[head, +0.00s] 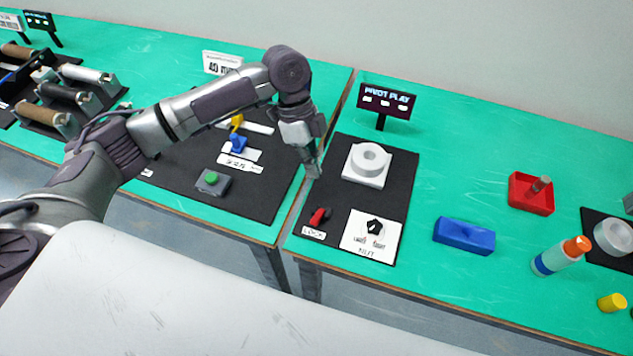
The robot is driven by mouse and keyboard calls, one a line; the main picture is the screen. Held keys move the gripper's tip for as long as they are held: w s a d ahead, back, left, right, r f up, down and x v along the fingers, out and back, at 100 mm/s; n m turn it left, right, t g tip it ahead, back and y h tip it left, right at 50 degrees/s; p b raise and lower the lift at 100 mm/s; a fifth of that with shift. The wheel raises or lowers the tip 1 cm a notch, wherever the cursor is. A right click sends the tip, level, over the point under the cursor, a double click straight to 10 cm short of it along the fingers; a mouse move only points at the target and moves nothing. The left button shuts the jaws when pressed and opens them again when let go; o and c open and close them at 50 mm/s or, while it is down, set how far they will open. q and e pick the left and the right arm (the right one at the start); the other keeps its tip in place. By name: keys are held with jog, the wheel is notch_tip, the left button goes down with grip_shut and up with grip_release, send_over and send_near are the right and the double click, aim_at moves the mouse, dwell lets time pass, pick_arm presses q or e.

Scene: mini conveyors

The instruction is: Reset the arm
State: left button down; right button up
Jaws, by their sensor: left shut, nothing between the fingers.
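My left arm comes in from the left and bends down at its wrist. Its gripper (313,170) is shut and empty. It hangs over the left edge of a black mat (340,187), near the gap between two green tables. A white block with a round ring (367,164) sits to its right on that mat. A red lever (319,217) and a white plate with a black knob (374,228) lie below it in the picture. My right gripper is not in view.
A sign reading "PIVOT PLAY" (385,101) stands behind the mat. To the right are a blue block (464,236), a red tray (531,194) and a bottle with an orange cap (560,256). A black board (262,200) with a green button (212,178) lies left. Rollers (68,96) stand far left.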

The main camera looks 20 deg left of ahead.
pick_arm(q)
jog(key=s+d+f+n+t+h, duration=0.1)
jog(key=s+d+f+n+t, duration=0.2)
jog(key=s+d+f+n, duration=0.35)
jog(key=s+a+f+n+t+y, duration=0.3)
jog(key=s+a+n+y, duration=0.1)
jog(key=s+a+n, duration=0.9)
notch_tip(320, 180, down, 26)
jog(key=s+m+g, duration=0.1)
jog(key=s+m, duration=0.1)
jog(key=m, duration=0.1)
jog(key=s+a+f+g+b, duration=0.1)
jog(key=s+a+f, duration=0.1)
jog(key=s+f, duration=1.4)
jog(key=shift+s+a+f+y, duration=0.15)
jog(key=shift+s+f+y, duration=0.15)
jog(key=shift+s, duration=0.05)
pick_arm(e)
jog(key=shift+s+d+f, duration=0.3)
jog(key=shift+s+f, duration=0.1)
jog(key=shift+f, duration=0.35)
